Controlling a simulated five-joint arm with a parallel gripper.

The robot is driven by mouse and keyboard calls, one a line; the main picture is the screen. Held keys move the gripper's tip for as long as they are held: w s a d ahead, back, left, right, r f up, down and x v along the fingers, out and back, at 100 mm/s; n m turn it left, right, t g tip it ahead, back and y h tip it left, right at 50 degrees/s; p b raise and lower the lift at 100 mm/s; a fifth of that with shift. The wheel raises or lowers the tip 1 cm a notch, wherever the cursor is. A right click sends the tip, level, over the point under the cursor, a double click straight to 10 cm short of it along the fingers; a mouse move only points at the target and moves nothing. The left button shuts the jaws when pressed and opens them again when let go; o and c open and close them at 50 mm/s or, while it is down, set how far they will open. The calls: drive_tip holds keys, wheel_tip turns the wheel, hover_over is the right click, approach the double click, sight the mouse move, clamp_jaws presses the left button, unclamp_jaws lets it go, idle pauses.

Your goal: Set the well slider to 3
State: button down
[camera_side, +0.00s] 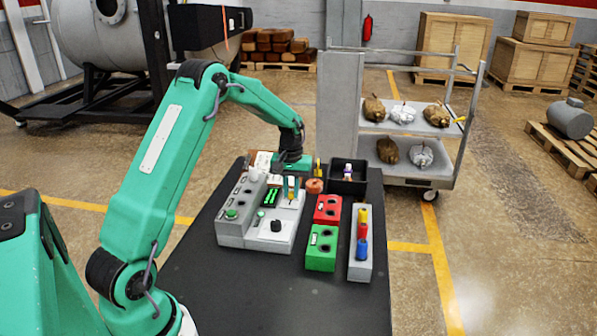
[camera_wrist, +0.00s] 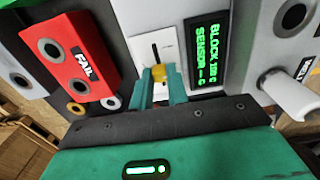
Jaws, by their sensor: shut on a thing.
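The well slider's yellow knob (camera_wrist: 158,74) sits at the near end of a dark slot in a white plate (camera_wrist: 168,40) in the wrist view. My gripper (camera_wrist: 160,84) has its two green fingers on either side of the knob and is shut on it. Any scale marks by the slot are too small to read.
A green-lit display (camera_wrist: 207,48) is beside the slider plate. A red block marked FAIL (camera_wrist: 72,62) lies on its other side. A green block (camera_side: 321,248), a grey rack (camera_side: 359,270) of coloured cylinders and a black tray (camera_side: 348,187) stand right of the panel. The table's front is clear.

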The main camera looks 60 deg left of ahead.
drive_tip(key=shift+w+a+r, duration=0.1)
drive_tip(key=shift+w+a, duration=0.9)
drive_tip(key=c, duration=1.4)
unclamp_jaws()
drive_tip(key=shift+o, duration=0.2)
wheel_tip(320, 180, up, 8)
